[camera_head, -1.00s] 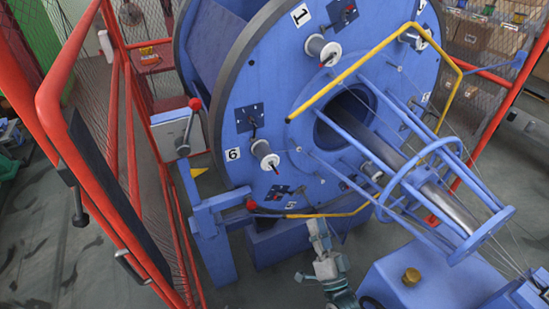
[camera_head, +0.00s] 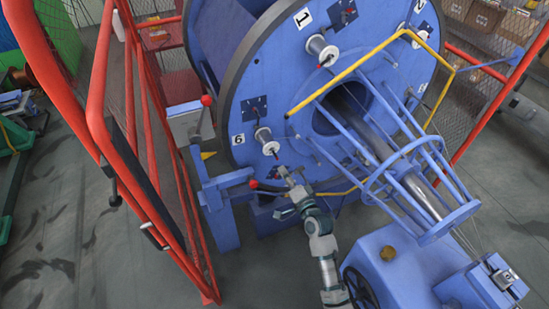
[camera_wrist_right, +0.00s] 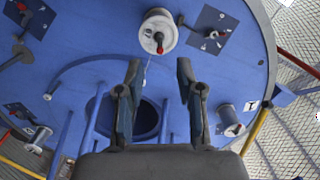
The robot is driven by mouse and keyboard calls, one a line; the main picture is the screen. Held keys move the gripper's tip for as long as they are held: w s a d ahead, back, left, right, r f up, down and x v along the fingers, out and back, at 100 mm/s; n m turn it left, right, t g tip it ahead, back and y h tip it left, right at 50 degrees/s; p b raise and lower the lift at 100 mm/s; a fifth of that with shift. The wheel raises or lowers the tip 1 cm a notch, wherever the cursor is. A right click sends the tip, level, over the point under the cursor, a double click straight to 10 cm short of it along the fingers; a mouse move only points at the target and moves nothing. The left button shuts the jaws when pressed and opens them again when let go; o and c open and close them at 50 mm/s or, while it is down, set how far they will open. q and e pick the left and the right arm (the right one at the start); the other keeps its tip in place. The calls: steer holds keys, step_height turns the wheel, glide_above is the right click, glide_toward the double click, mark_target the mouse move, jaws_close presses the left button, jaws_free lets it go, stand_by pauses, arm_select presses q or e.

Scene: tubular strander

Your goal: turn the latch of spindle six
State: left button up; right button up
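Spindle six sits at the lower left of the blue wheel in the head view, beside the white label 6 (camera_head: 239,140). Its pale spool (camera_head: 263,135) has a small red-tipped latch (camera_head: 271,149) at its front end. In the right wrist view the spool (camera_wrist_right: 157,32) that appears to be spindle six is at top centre, its red-tipped latch (camera_wrist_right: 159,43) hanging down. My right gripper (camera_head: 286,173) is just below the spool in the head view. In the wrist view its two fingers (camera_wrist_right: 158,78) are apart, with nothing between them and below the latch. My left gripper is out of view.
A dark blue plate (camera_head: 255,108) with a small lever is above the spool. A yellow bent bar (camera_head: 345,77) and the blue cage of rods (camera_head: 400,165) are to the right. A red-knobbed lever (camera_head: 206,101) and red mesh fence (camera_head: 125,150) are at left.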

mark_target(276, 156)
steer(key=x, duration=0.5)
steer(key=d+x, duration=0.1)
steer(key=x, duration=0.1)
steer(key=shift+w+b, duration=0.35)
steer(key=shift+w, duration=0.2)
steer(key=shift+w+a, duration=0.2)
steer(key=shift+w, duration=0.15)
steer(key=shift+a, duration=0.45)
steer(key=shift+c, duration=0.3)
jaws_close()
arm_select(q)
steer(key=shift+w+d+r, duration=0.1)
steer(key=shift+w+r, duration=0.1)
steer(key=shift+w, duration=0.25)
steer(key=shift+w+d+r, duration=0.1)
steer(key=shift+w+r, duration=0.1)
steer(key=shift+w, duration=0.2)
arm_select(e)
steer(key=shift+d, duration=0.1)
